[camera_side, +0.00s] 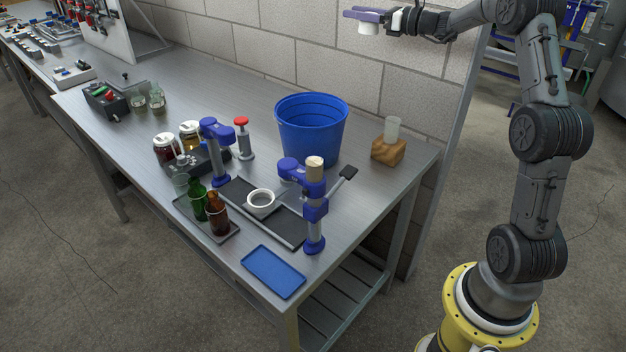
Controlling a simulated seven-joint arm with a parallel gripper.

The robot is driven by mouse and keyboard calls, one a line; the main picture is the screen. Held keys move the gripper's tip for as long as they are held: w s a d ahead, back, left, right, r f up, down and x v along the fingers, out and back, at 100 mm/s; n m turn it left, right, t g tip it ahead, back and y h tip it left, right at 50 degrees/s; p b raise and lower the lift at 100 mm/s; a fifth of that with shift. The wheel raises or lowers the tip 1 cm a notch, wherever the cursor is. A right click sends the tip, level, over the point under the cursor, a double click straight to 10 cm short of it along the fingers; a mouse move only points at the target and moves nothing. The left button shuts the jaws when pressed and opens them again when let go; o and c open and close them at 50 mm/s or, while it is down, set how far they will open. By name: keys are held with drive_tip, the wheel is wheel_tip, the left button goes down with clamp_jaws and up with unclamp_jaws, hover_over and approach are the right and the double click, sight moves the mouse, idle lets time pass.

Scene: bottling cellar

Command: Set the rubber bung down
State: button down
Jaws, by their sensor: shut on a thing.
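My gripper (364,15) is high at the top of the side view, above the far edge of the bench and near the block wall. Its purple fingers are shut on a small white piece, which looks like the rubber bung (369,28). The bung hangs below the fingers in the air, well clear of the bench top (205,100). The fingers hide its upper part.
A large blue bucket (310,130) stands at the back. A wooden block (388,151) holds a pale cylinder. Blue-clamped stands (315,225), a white ring-shaped dish (260,200), bottles (217,215) and an empty blue tray (273,273) occupy the front. Bare bench shows right of the stands.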

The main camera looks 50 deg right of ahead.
drive_tip(key=s+a+r+m+h, duration=0.3)
drive_tip(key=s+a+r+h, duration=0.2)
drive_tip(key=s+a+r, duration=0.55)
drive_tip(key=s+d+f+m+g+h, duration=0.4)
drive_tip(key=s+d+m+h, duration=0.3)
drive_tip(key=s+h, duration=0.3)
drive_tip(key=shift+r, duration=2.3)
drive_tip(key=w+a+n+t+y, duration=0.2)
drive_tip(key=w+a+y, duration=0.1)
drive_tip(key=w+a, duration=0.6)
drive_tip(key=n+t+y, duration=0.2)
drive_tip(key=n+y, duration=0.4)
drive_tip(key=y, duration=0.3)
hover_over(224, 221)
drive_tip(key=s, duration=0.2)
drive_tip(key=f, duration=4.1)
drive_tip(key=shift+w, duration=0.2)
drive_tip(key=shift+f, duration=2.45)
